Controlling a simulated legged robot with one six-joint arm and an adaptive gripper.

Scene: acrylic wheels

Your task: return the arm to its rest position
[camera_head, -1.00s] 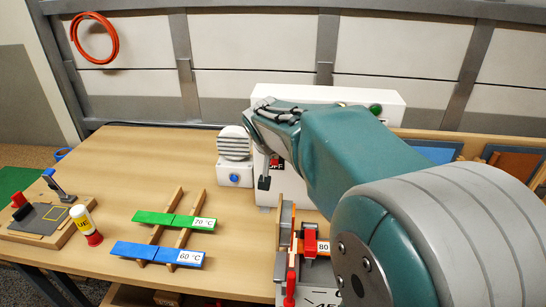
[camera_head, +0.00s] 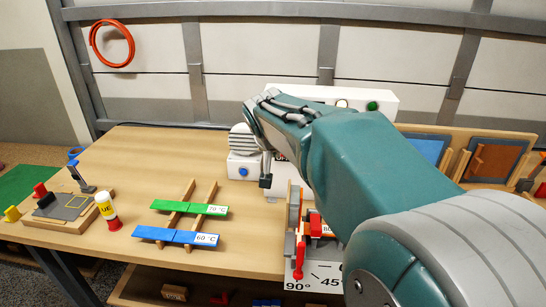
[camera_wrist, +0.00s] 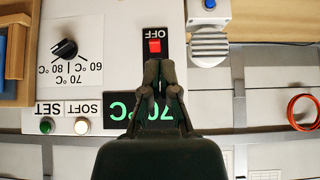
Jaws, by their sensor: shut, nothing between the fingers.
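My arm reaches from the lower right across the head view, with my gripper (camera_head: 266,172) in front of the white machine (camera_head: 290,97). In the wrist view my gripper (camera_wrist: 156,78) is shut and empty, its fingertips together just below the red OFF switch (camera_wrist: 155,46). I cannot tell whether it touches the panel. The wrist view is upside down and shows a green 70 °C display (camera_wrist: 120,110), partly hidden by the fingers, and a black dial (camera_wrist: 66,49). My arm hides much of the machine in the head view.
A green strip (camera_head: 215,210) and a blue strip (camera_head: 160,234) lie on a wooden rack. A yellow-and-red glue bottle (camera_head: 106,208) stands left of it. A bending jig (camera_head: 315,255) sits below my gripper. Bare table (camera_head: 150,165) lies at the back left.

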